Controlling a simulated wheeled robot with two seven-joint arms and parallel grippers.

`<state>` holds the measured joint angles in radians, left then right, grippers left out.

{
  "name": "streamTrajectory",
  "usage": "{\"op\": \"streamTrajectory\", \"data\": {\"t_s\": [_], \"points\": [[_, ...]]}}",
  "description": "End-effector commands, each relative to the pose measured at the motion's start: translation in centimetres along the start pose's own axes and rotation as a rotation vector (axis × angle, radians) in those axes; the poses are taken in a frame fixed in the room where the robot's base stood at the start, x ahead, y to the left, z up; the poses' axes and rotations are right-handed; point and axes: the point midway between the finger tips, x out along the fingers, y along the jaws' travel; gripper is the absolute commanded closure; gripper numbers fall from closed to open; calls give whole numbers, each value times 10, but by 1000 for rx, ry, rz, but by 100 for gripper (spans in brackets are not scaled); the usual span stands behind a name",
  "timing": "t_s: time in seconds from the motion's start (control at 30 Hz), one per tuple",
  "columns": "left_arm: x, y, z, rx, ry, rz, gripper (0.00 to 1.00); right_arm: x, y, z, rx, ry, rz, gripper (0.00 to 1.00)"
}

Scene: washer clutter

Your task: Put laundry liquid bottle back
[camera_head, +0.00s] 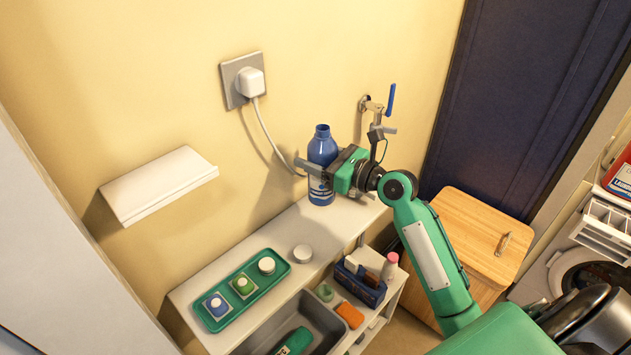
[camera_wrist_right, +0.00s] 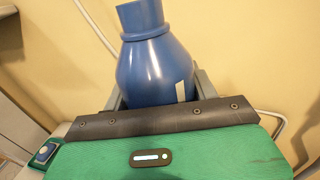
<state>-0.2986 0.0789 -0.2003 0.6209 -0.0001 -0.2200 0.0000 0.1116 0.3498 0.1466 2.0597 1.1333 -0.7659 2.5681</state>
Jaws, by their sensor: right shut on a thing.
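The blue laundry liquid bottle (camera_head: 322,148) stands upright at the far right end of the white shelf top (camera_head: 255,240), close to the wall. My right gripper (camera_head: 318,172) is shut around the bottle's body. The bottle (camera_wrist_right: 153,65) fills the middle of the right wrist view, between the fingers, its lower part hidden behind my gripper's green housing. The bottle has no cap on its neck. I cannot tell whether its base touches the shelf. My left gripper is not in view.
A green tray (camera_head: 246,302) with several small items lies on the shelf, beside a grey basin (camera_head: 318,318). A wall tap (camera_head: 378,115) is right of the bottle, a plug with cord (camera_head: 250,84) above left. A wooden cabinet (camera_head: 470,215) stands right. A white wall shelf (camera_head: 160,185) is empty.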

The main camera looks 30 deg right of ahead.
Motion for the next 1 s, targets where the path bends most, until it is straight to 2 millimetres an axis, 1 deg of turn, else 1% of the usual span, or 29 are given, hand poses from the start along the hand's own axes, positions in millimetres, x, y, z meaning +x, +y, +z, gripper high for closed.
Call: {"op": "streamTrajectory", "data": {"t_s": [0.03, 0.1, 0.27, 0.4, 0.5, 0.6, 0.87, 0.97, 1.0], "points": [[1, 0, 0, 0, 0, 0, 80, 0, 0, -10, 3, 1, 0, 79], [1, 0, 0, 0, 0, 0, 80, 0, 0, -20, 2, 0, -1, 79], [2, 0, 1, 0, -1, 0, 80, 0, 0, -30, 0, -2, 0, 79], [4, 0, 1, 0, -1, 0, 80, 0, 0, -52, 3, 0, -1, 79], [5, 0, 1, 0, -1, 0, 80, 0, 0, -65, 1, 0, 0, 79], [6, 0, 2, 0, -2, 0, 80, 0, 0, -70, 0, -3, -1, 79], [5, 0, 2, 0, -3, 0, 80, 0, 0, -70, -1, -3, 0, 79], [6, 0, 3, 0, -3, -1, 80, 0, 0, -73, 0, -2, -1, 79], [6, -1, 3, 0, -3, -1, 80, 0, 0, -74, 0, 0, 0, 35]]}}
